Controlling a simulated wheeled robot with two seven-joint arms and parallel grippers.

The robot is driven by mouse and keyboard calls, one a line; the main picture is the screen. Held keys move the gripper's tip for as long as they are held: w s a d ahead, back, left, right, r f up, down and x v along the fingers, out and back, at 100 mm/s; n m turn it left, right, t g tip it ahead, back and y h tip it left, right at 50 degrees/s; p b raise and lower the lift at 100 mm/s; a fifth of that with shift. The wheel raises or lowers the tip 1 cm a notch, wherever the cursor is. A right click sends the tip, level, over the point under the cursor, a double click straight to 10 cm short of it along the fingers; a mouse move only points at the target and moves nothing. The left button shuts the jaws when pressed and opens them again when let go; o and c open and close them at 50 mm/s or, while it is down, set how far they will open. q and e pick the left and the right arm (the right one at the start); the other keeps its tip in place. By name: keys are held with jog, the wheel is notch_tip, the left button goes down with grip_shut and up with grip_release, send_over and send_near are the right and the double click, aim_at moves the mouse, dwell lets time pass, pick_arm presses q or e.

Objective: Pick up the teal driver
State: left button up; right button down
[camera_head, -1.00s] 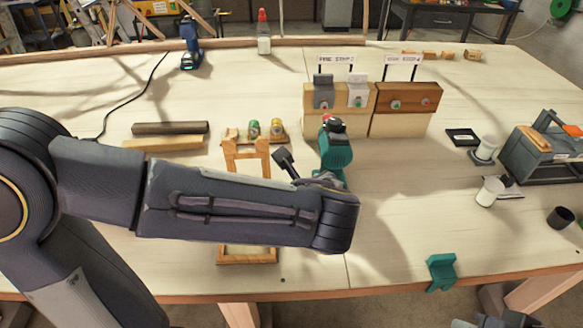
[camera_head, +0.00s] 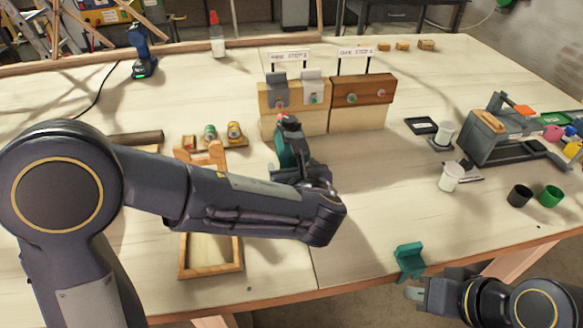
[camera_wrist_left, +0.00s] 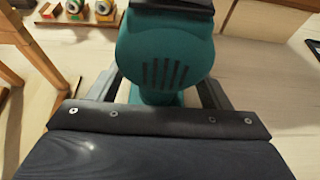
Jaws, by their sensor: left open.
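The teal driver (camera_head: 288,150) stands on the table in front of the wooden blocks, its lower part hidden by my left arm. It also fills the middle of the left wrist view (camera_wrist_left: 165,60), showing its vented teal housing. My left gripper (camera_wrist_left: 160,88) is open, with one finger on each side of the driver; contact cannot be told. In the head view this gripper (camera_head: 298,172) is at the driver, mostly hidden by its wrist. My right gripper (camera_head: 418,294) is low at the right, off the table's front edge; its jaws are unclear.
Two wooden blocks (camera_head: 362,110) with signs stand just behind the driver. A wooden frame (camera_head: 210,268) is left, under my arm. A teal bracket (camera_head: 409,260) sits at the front edge. A blue driver (camera_head: 142,52) stands at the back left. Cups (camera_head: 450,177) and a grey rack stand right.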

pick_arm(q)
jog(key=shift+w+f, duration=0.1)
jog(key=shift+w, duration=0.1)
jog(key=c, duration=1.4)
grip_shut()
jog(key=shift+r, duration=0.25)
